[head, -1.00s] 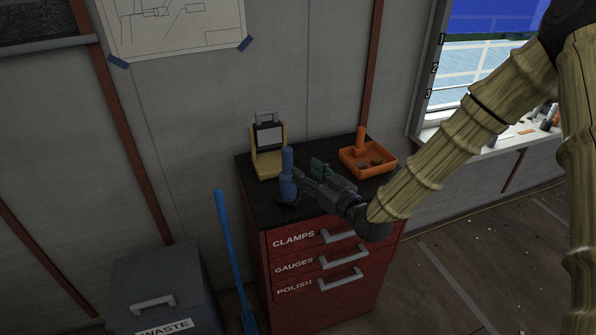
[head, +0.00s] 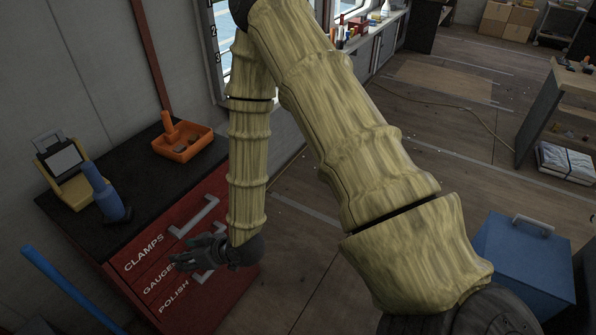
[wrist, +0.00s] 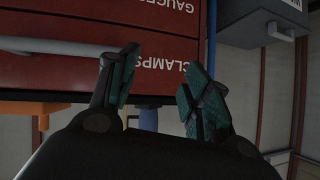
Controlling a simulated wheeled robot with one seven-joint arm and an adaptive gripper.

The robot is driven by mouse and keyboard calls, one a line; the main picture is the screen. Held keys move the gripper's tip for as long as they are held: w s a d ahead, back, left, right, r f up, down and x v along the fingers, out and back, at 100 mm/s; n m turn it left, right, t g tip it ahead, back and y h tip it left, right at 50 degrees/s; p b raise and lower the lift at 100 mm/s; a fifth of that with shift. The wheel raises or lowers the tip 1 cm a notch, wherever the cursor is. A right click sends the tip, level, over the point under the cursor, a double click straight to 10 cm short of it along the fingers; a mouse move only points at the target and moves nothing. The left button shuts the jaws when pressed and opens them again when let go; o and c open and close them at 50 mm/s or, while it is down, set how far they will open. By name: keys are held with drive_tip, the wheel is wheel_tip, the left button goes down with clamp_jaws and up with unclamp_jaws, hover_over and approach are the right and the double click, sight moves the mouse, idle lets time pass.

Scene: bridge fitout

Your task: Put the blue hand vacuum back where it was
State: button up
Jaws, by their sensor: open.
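The blue hand vacuum (head: 103,194) stands on the black top of the red drawer cabinet (head: 187,238), near its left side and in front of the yellow stand. My gripper (head: 180,263) is open and empty in front of the cabinet's drawer faces, below the top and apart from the vacuum. In the wrist view the open fingers (wrist: 158,85) face the red drawer front labelled CLAMPS. A blue part, likely the vacuum's handle (wrist: 148,119), shows between them farther off.
A yellow stand (head: 72,190) with a grey panel and an orange tray (head: 183,143) share the cabinet top. A blue pole (head: 68,287) leans at left. A blue box (head: 521,252) stands at right. Floor right of the cabinet is largely clear.

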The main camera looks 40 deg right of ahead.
drive_tip(key=s+d+f+m+g+h, duration=0.1)
drive_tip(key=s+d+f+g+h, duration=0.1)
drive_tip(key=s+f, duration=0.4)
drive_tip(key=s+d+f+m+g+h, duration=0.2)
drive_tip(key=s+d+f+g, duration=0.2)
drive_tip(key=s, duration=1.1)
drive_tip(key=s+d+f+m+g+h, duration=0.1)
drive_tip(key=s+d+f+g+h, duration=0.1)
drive_tip(key=s+d+f, duration=0.4)
drive_tip(key=s+f+g, duration=0.1)
drive_tip(key=s+f, duration=0.1)
drive_tip(key=s, duration=0.2)
drive_tip(key=shift+s+f+g, duration=0.3)
drive_tip(key=shift+f, duration=0.1)
wheel_tip(320, 180, down, 3)
drive_tip(key=b, duration=0.3)
